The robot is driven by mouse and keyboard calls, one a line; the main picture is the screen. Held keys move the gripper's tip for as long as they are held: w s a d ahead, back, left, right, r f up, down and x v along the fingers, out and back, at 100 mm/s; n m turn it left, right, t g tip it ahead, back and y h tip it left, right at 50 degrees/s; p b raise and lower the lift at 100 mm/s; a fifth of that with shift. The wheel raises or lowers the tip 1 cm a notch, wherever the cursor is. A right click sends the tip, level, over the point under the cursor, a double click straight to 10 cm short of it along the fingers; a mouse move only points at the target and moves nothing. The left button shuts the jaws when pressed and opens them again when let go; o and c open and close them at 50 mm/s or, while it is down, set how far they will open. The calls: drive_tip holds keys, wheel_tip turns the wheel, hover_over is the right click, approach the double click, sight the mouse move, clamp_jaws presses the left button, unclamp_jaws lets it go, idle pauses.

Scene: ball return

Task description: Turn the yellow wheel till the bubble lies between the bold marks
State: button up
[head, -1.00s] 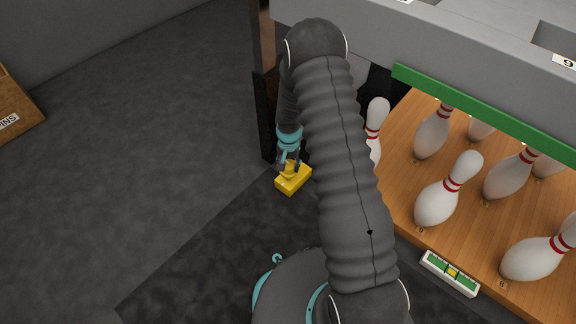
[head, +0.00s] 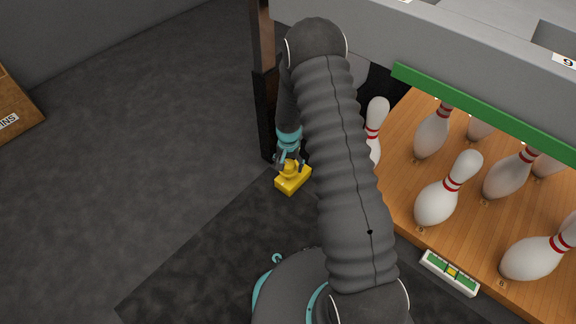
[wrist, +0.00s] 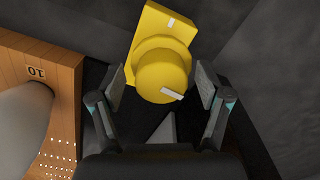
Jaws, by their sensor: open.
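The yellow wheel (wrist: 160,72) is a round knob with a white pointer stripe. It sits on a yellow block (wrist: 150,22) that bears a white mark. The wheel (head: 289,171) also shows in the head view, low beside the dark post. My gripper (wrist: 162,88) is open, with one finger on each side of the wheel and visible gaps between. The level (head: 450,273) is a white bar with a green window at the lane's front edge. Its yellowish bubble (head: 452,272) appears near the window's middle. The bold marks are too small to place exactly against it.
White pins with red bands (head: 437,202) stand on the wooden lane (head: 465,228) to the right. A green bar (head: 480,112) and a grey beam hang above them. A dark post (head: 264,110) stands close behind the wheel.

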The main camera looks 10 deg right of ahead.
wheel_tip(320, 180, up, 12)
idle(0.5)
idle(0.4)
drive_tip(key=s+r+n+g, duration=0.2)
drive_tip(key=s+r+n, duration=0.1)
drive_tip(key=s, duration=0.4)
drive_tip(key=s+r+n+t+p, duration=0.1)
drive_tip(key=s+r+t+p, duration=0.1)
drive_tip(key=s+r, duration=0.5)
drive_tip(key=s+r+t+p, duration=0.3)
drive_tip(key=s+r, duration=0.5)
drive_tip(key=r, duration=1)
drive_tip(key=s+r+n+t+p, duration=0.1)
drive_tip(key=s+r+t+p, duration=0.1)
drive_tip(key=s+r, duration=0.6)
wheel_tip(320, 180, up, 6)
drive_tip(key=shift+f+n+t+p, duration=0.2)
drive_tip(key=shift+n+t+p, duration=0.1)
drive_tip(key=shift+p, duration=0.5)
